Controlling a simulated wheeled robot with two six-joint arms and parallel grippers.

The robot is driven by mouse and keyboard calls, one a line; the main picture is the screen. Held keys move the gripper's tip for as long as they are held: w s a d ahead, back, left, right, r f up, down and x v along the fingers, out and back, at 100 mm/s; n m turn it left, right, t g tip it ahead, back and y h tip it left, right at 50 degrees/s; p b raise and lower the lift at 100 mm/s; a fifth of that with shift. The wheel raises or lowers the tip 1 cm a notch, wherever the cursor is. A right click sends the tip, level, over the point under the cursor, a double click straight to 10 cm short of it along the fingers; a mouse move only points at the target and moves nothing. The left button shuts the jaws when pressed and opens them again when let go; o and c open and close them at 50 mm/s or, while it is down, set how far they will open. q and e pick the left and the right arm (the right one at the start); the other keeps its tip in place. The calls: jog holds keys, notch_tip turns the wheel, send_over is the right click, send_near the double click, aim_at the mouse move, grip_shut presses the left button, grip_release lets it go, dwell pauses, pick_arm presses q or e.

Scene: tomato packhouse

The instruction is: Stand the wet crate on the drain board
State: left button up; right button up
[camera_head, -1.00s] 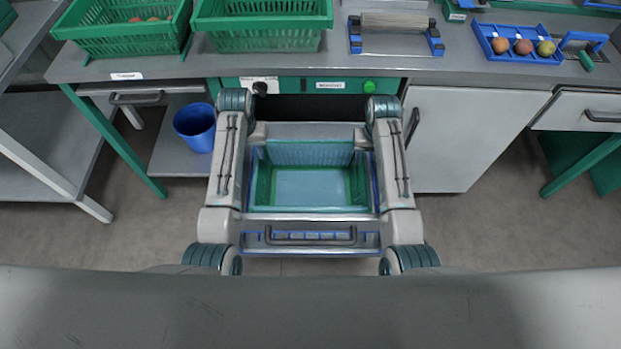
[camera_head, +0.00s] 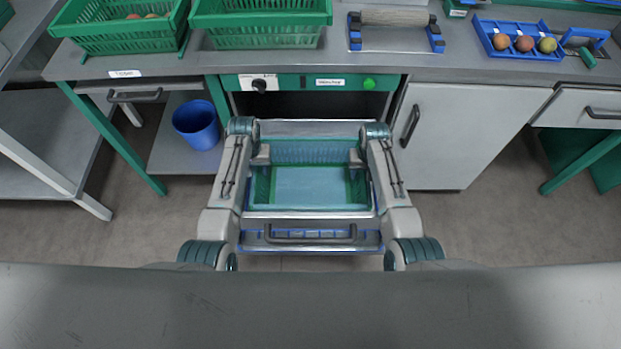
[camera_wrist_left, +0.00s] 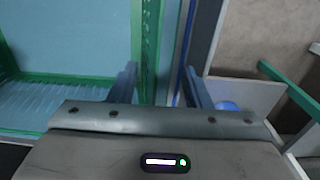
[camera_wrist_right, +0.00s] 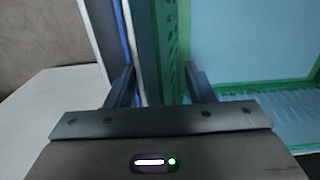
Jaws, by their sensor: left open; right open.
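The green crate (camera_head: 305,202) with a pale blue inside sits in the pulled-out drawer (camera_head: 310,236) under the counter. My left gripper (camera_head: 262,155) is open at the crate's left wall. In the left wrist view its fingers (camera_wrist_left: 160,85) stand on either side of the green crate wall (camera_wrist_left: 146,40), with a gap. My right gripper (camera_head: 357,157) is open at the right wall. In the right wrist view its fingers (camera_wrist_right: 161,85) stand on either side of the crate wall (camera_wrist_right: 165,35). I cannot tell whether any finger touches the crate. I cannot clearly identify the drain board.
The counter (camera_head: 370,66) above holds two green baskets (camera_head: 120,35) (camera_head: 262,25), a roller rack (camera_head: 395,38) and a blue tray (camera_head: 490,50) with tomatoes. A blue bucket (camera_head: 197,123) stands left of the drawer. A white cabinet door (camera_head: 465,130) is at the right.

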pick_arm(q)
grip_shut()
pick_arm(e)
grip_shut()
pick_arm(q)
jog(key=shift+r, duration=0.15)
pick_arm(e)
jog(key=shift+r, duration=0.15)
